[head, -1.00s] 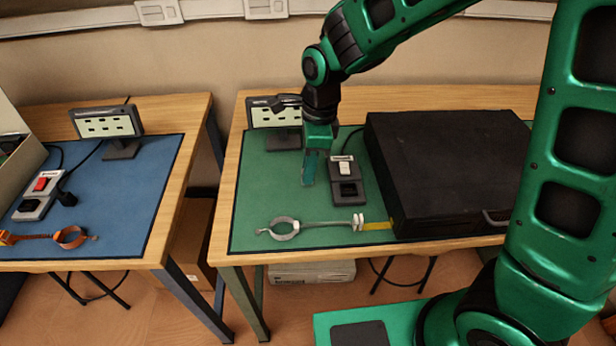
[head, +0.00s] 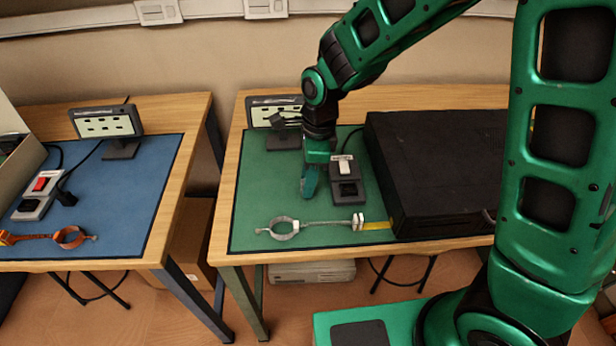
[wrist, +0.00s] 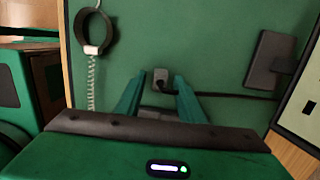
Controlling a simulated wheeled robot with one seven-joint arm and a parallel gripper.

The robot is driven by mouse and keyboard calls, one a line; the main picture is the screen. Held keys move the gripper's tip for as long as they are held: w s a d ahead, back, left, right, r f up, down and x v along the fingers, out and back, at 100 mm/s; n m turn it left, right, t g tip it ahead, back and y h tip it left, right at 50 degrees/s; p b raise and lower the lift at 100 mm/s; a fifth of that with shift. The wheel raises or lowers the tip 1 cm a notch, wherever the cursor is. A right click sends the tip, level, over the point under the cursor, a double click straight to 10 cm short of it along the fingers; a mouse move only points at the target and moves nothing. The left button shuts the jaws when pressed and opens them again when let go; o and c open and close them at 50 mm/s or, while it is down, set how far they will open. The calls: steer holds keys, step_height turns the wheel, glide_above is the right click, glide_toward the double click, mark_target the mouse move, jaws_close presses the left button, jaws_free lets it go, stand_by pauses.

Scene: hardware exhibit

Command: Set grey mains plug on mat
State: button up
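The grey mains plug (wrist: 160,77) shows in the wrist view against the green mat (wrist: 190,30), with a black cable running right from it. My gripper (wrist: 160,75) is open, one finger on each side of the plug, with gaps between. In the head view my gripper (head: 309,192) points down just above or at the green mat (head: 262,192), left of the switch unit. The plug cannot be made out there; my gripper probably hides it. I cannot tell how close the fingertips are to the mat.
A switch unit (head: 347,180) stands right of my gripper, and a large black case (head: 440,165) beyond it. A metal ring clamp (head: 283,228) lies in front. A meter on a stand (head: 283,138) is behind. The mat's left part is clear.

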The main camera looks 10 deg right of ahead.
steer(key=shift+r, duration=0.1)
step_height(320, 180, up, 12)
steer(key=d, duration=0.1)
steer(key=shift+d, duration=0.25)
steer(key=s+d+n, duration=0.1)
steer(key=s+d, duration=0.1)
steer(key=d, duration=0.5)
steer(key=s+d+r+n, duration=0.1)
steer(key=d+n, duration=0.1)
steer(key=d, duration=0.5)
steer(key=s+d+r+n+h, duration=0.1)
steer(key=s+d+n, duration=0.1)
steer(key=d, duration=0.4)
steer(key=shift+s+d, duration=0.35)
steer(key=shift+d, duration=0.05)
steer(key=s+d+n, duration=0.1)
steer(key=s+d, duration=0.3)
steer(key=s+d+n, duration=0.2)
steer(key=s+d, duration=0.1)
steer(key=d, duration=0.1)
steer(key=shift+s+d+f, duration=0.1)
steer(key=shift+s+f, duration=0.05)
steer(key=shift+s, duration=0.2)
steer(key=s+d+f+n, duration=0.1)
steer(key=s+d+n, duration=0.3)
steer(key=s, duration=0.5)
steer(key=shift+d, duration=0.25)
steer(key=shift+w+f, duration=0.1)
